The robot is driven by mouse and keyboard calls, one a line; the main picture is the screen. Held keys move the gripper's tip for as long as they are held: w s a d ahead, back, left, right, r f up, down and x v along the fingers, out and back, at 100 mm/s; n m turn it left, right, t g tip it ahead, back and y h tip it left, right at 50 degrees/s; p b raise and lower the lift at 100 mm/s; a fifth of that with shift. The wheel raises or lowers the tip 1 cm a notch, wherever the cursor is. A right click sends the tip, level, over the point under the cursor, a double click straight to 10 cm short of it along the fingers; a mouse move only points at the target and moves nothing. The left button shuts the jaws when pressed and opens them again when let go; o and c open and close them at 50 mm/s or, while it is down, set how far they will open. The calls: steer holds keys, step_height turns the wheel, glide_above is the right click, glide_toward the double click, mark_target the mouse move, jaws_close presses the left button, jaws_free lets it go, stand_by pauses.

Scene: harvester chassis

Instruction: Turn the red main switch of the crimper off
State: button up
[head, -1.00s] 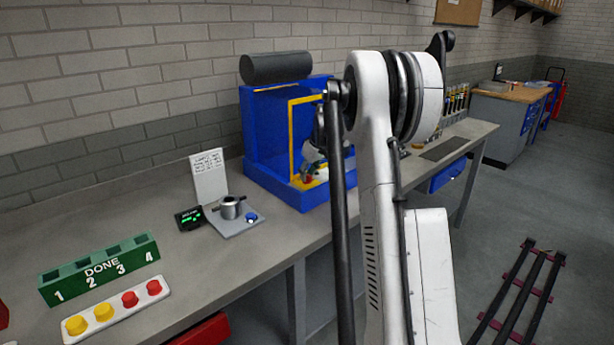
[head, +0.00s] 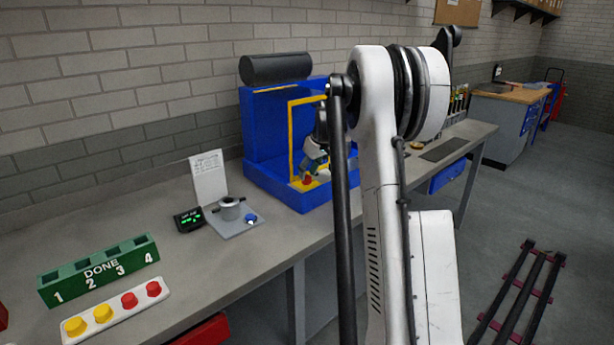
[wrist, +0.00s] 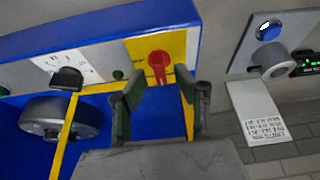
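The crimper (head: 262,140) is a blue machine with a yellow frame and a dark cylinder on top, standing on the bench. Its red main switch (wrist: 158,64) is a rotary knob on a yellow plate (wrist: 138,48) in the wrist view, its handle running roughly up and down in the picture. In the head view a small red spot on yellow (head: 307,180) shows at the crimper's front, partly hidden by my gripper (head: 317,160). In the wrist view my gripper (wrist: 160,84) is open, its two green-and-dark fingers apart, with the switch just beyond and between the tips. I see no contact.
A black knob (wrist: 67,78) on a white dial and a green button (wrist: 118,74) sit beside the switch. A grey plate with a cylinder (head: 229,210) and a small display (head: 189,219) stand left of the crimper. A green rack (head: 98,270) is farther left.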

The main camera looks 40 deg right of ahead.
steer(key=v, duration=1)
steer(key=shift+a, duration=0.1)
steer(key=s+a+r, duration=0.2)
steer(key=s+a, duration=0.2)
steer(key=a, duration=0.6)
steer(key=s+a+r+t, duration=0.15)
steer(key=s+a, duration=0.25)
steer(key=a, duration=0.5)
steer(key=s+a+r+g, duration=0.1)
steer(key=s+a+r, duration=0.15)
steer(key=a, duration=0.75)
steer(key=s+a+f+t, duration=0.1)
steer(key=s+a+f, duration=0.4)
steer(key=s+a, duration=0.3)
steer(key=s+a+f+t, duration=0.1)
steer(key=s+a+f, duration=0.4)
steer(key=s, duration=0.7)
steer(key=a, duration=0.2)
steer(key=shift+s+a+f, duration=0.2)
steer(key=shift+s+a, duration=0.2)
